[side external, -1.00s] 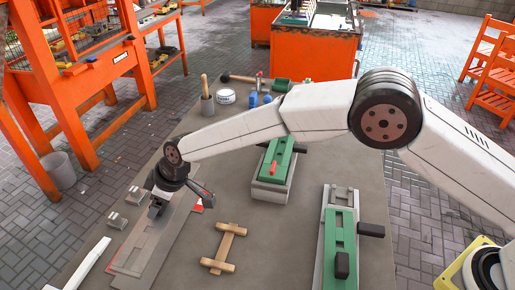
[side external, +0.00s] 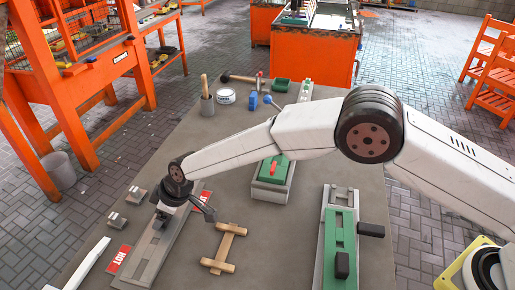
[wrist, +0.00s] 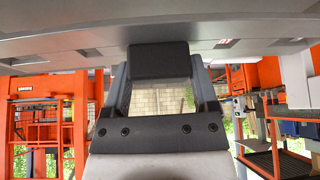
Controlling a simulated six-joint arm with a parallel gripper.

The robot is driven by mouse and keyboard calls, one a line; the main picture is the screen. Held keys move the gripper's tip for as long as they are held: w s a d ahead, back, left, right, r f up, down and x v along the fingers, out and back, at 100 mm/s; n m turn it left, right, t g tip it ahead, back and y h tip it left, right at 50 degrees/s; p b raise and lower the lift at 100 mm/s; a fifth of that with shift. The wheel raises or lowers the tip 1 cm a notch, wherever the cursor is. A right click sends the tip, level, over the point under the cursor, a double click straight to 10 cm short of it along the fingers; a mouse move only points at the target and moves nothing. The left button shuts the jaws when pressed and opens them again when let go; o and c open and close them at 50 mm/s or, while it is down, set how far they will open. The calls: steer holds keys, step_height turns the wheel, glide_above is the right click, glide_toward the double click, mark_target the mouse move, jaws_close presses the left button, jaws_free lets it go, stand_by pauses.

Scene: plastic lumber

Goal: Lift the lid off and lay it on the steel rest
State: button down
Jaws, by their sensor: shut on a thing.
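A long grey plate, seemingly the lid, (side external: 152,247) lies under my gripper (side external: 160,217) at the left of the bench in the side view. Its underside is hidden, so I cannot tell whether it touches what is below. In the wrist view the plate (wrist: 55,45) spans the top of the picture. A black block handle (wrist: 160,62) stands out from it between my two fingers, which are shut on it. A red HOT label (side external: 121,257) shows beside the plate's near end. The steel rest is not clearly distinguishable from the plate.
Two small steel blocks (side external: 136,195) stand left of the plate. A wooden frame (side external: 226,248) lies right of it. A green-topped mould (side external: 341,245) lies further right, another (side external: 271,182) behind the frame. A white bar (side external: 87,264) is at the left edge.

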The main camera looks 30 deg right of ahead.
steer(key=shift+f, duration=1.05)
steer(key=shift+a+m, duration=0.1)
steer(key=shift+m, duration=0.3)
steer(key=shift+f, duration=0.75)
stand_by(2.0)
jaws_free()
steer(key=shift+r, duration=0.1)
steer(key=shift+r, duration=3.45)
